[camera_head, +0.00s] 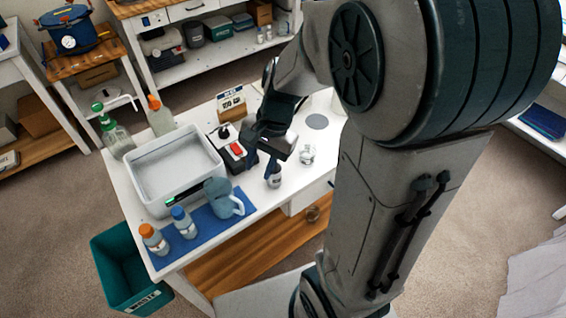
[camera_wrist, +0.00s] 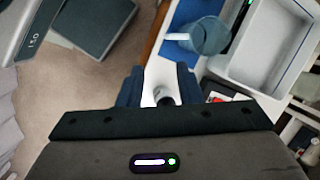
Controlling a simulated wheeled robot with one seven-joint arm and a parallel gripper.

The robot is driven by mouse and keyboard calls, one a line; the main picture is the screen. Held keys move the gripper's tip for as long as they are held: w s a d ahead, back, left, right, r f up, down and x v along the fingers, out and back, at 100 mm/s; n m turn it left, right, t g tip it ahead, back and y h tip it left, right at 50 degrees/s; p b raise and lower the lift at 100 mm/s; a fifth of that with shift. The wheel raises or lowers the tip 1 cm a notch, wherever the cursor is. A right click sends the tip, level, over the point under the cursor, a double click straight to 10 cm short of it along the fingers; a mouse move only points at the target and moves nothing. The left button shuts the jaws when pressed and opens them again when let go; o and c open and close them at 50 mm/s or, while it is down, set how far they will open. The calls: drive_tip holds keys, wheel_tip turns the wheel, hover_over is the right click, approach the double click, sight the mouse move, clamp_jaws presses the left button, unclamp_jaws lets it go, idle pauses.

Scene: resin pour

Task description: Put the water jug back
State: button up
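The water jug, a translucent blue jug with a handle (camera_head: 222,198), stands upright on the blue mat (camera_head: 208,232) at the front left of the white table. It also shows in the wrist view (camera_wrist: 205,38), at the top, ahead of my fingers. My gripper (camera_head: 263,163) points down over the table, to the right of and behind the jug, apart from it. In the wrist view its two dark blue fingers (camera_wrist: 162,86) stand apart. A small bottle (camera_head: 273,179) is below the fingers in the head view; contact with it cannot be made out.
Two capped bottles, orange (camera_head: 153,239) and blue (camera_head: 183,222), stand on the mat beside the jug. A white tub (camera_head: 150,180) is behind them. A device with a red switch (camera_head: 236,150) and a glass cup (camera_head: 307,154) are near my gripper. A teal waste bin (camera_head: 125,275) is on the floor.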

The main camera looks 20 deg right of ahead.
drive_tip(key=s+d+r+n+t+h, duration=0.3)
drive_tip(key=s+r+n+t, duration=0.1)
drive_tip(key=s+r+n, duration=0.4)
drive_tip(key=shift+d+r+n+h, duration=0.15)
drive_tip(key=shift+d+n+h, duration=0.2)
drive_tip(key=shift+n, duration=0.25)
drive_tip(key=shift+o, duration=0.5)
idle(1.1)
